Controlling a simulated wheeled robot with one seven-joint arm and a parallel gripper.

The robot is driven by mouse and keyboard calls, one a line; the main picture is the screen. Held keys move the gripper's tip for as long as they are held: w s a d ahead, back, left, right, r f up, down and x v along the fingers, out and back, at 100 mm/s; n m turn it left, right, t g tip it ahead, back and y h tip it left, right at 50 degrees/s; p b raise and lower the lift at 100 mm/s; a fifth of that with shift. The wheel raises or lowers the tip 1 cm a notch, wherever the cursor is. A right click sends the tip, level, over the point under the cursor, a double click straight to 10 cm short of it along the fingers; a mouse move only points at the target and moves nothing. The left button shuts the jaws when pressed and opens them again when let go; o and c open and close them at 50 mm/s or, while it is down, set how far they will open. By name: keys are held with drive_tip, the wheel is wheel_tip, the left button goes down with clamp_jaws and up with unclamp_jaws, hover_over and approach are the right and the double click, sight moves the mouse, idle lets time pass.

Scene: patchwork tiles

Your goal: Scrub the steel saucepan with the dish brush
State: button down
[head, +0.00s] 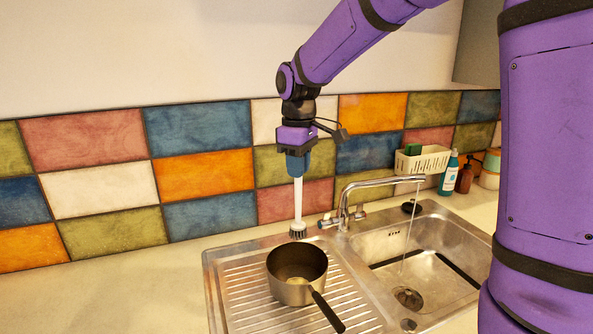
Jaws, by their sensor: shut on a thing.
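The steel saucepan (296,290) stands upright on the ribbed drainboard left of the sink bowl. Its dark handle (328,313) points toward the front right. The inside looks brownish toward the bottom. My gripper (298,172) points down and is shut on the dish brush (298,200). The brush has a white handle and hangs upright with its dark bristle head (298,230) low, near the pan's far rim. I cannot tell whether the bristles are over the pan or behind it; they look apart from it.
Water runs from the faucet (376,183) into the sink bowl (440,250) on the right. A cream caddy (424,161) with a green item, a blue bottle (449,174) and a brown bottle (465,177) stand behind the bowl. The counter at left (110,290) is clear. A tiled wall stands behind.

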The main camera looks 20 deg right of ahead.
sight(297, 222)
drive_tip(key=shift+a+f, duration=0.15)
drive_tip(key=shift+f, duration=7.45)
drive_tip(key=shift+f, duration=0.6)
drive_tip(key=shift+w, duration=0.1)
